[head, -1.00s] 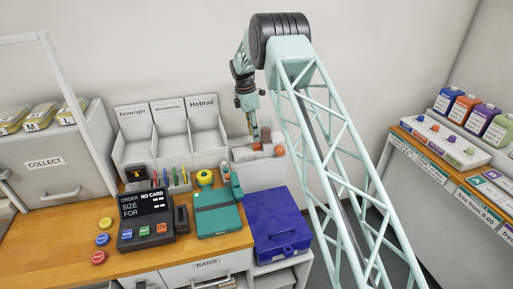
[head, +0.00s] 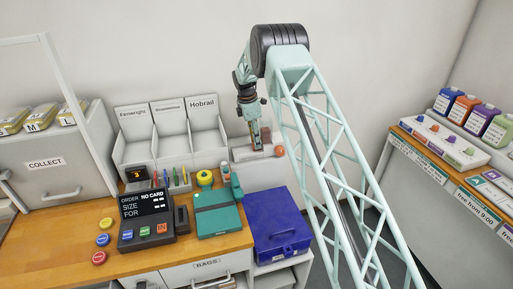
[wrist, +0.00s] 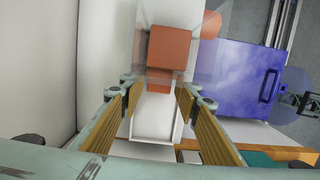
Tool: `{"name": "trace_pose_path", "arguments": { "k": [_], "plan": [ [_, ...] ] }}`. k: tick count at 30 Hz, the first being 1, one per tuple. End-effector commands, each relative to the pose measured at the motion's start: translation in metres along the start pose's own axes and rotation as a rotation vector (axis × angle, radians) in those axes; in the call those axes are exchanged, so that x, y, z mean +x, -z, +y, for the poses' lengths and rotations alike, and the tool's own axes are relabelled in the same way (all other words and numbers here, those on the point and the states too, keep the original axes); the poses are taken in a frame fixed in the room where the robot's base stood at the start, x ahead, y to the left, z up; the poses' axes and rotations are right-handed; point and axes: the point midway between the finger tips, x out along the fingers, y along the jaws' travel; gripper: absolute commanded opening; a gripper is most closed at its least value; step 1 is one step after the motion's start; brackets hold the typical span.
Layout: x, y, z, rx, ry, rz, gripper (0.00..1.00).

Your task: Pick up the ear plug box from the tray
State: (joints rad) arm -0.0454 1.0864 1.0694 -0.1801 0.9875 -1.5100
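The ear plug box looks to be an orange-brown block (wrist: 170,47) in the wrist view. It sits in a pale tray (head: 241,154) with see-through walls, against the back wall right of the labelled bins. My gripper (head: 256,147) points down over this tray. In the wrist view its two yellow-padded fingers (wrist: 156,92) stand apart, with the near end of the block between or just beyond their tips. No contact with the block shows. In the head view the fingers and arm hide much of the tray's inside.
A blue case (head: 280,225) lies in front of the tray. A teal box (head: 216,214) and a card terminal (head: 146,220) are on the wooden counter. The back wall is close behind my gripper.

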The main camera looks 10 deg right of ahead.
Motion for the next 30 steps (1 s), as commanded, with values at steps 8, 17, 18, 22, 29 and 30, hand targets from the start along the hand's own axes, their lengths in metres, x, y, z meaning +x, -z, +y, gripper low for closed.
{"name": "trace_pose_path", "arguments": {
  "k": [8, 17, 18, 22, 29, 30],
  "plan": [
    [0.0147, 0.0000, -0.0001, 0.000, 0.000, 0.000, 0.30],
    [0.0147, 0.0001, -0.0002, 0.000, 0.000, 0.000, 0.30],
    [0.0146, 0.0001, -0.0002, 0.000, 0.000, 0.000, 0.30],
    [0.0146, 0.0001, -0.0002, 0.000, 0.000, 0.000, 0.30],
    [0.0146, 0.0000, -0.0002, 0.000, 0.000, 0.000, 0.17],
    [0.0146, 0.0000, -0.0002, 0.000, 0.000, 0.000, 0.17]
  ]
}}
